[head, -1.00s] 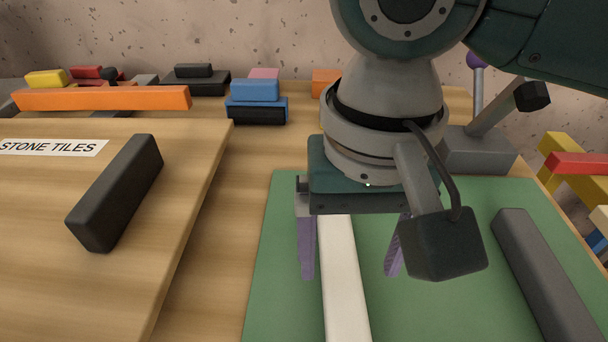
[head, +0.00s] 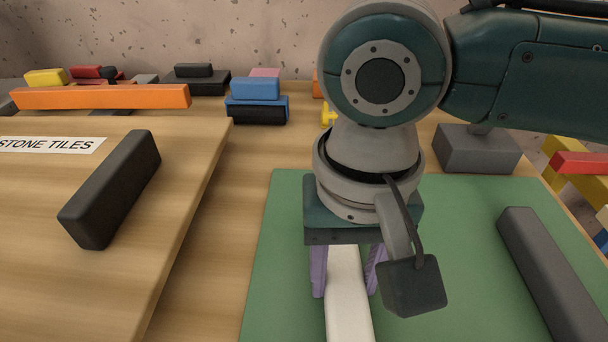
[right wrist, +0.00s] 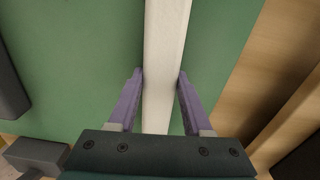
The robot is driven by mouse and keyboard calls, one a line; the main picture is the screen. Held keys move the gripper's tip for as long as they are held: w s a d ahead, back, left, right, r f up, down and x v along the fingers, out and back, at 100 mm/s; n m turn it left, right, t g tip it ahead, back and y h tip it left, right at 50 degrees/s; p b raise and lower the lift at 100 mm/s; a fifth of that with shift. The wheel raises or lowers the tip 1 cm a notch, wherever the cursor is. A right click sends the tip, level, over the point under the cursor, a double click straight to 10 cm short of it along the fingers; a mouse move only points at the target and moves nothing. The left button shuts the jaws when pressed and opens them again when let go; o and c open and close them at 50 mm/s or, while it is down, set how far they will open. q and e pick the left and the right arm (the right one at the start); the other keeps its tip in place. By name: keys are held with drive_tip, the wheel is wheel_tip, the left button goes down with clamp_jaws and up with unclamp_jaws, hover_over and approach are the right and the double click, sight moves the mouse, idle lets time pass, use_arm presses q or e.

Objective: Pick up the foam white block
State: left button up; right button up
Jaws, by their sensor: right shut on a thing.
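The foam white block (head: 347,300) is a long white bar lying on the green mat (head: 455,225). It runs toward the bottom edge of the head view, and its near end is cut off there. My right gripper (head: 347,290) points down over the block, with one purple finger on each side, shut on it. In the right wrist view the white block (right wrist: 164,65) passes between the two fingertips (right wrist: 161,78), which press its sides. It appears to rest at mat level; I cannot tell whether it is lifted. My left gripper is not in view.
A dark grey bar (head: 550,270) lies on the mat's right side. At left, a wooden board (head: 165,230) labelled STONE TILES carries a black bar (head: 110,190). Blue and black blocks (head: 255,98) and an orange bar (head: 100,97) stand behind. A grey block (head: 477,150) stands at back right.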

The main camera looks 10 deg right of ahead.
clamp_jaws()
